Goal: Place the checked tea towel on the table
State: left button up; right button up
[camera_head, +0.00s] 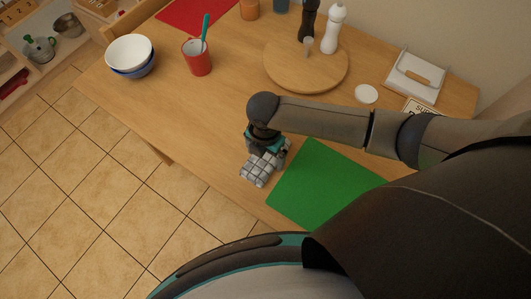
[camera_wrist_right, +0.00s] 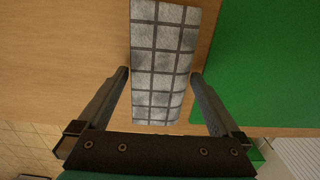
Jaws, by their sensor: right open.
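The checked tea towel (camera_head: 258,170), grey-white with dark lines and folded into a narrow block, lies on the wooden table (camera_head: 215,110) near its front edge, just left of the green mat. In the right wrist view the towel (camera_wrist_right: 160,60) lies between the two fingers. My right gripper (camera_head: 265,155) is at the towel's far end; in the wrist view the gripper (camera_wrist_right: 160,75) is open, with a gap showing on each side of the towel. My left gripper is in neither view.
A green mat (camera_head: 315,185) lies beside the towel, partly behind my right arm. Stacked bowls (camera_head: 130,54), a red cup (camera_head: 197,62) with a teal utensil, and a round board (camera_head: 290,75) with two mills stand farther back. A napkin holder (camera_head: 415,75) is at right. Table left of the towel is clear.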

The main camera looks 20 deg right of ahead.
aim_at(265, 157)
notch_tip(265, 157, up, 12)
jog(key=p, duration=0.3)
jog(key=shift+r, duration=0.2)
jog(key=shift+s+f, duration=0.1)
dwell(0.4)
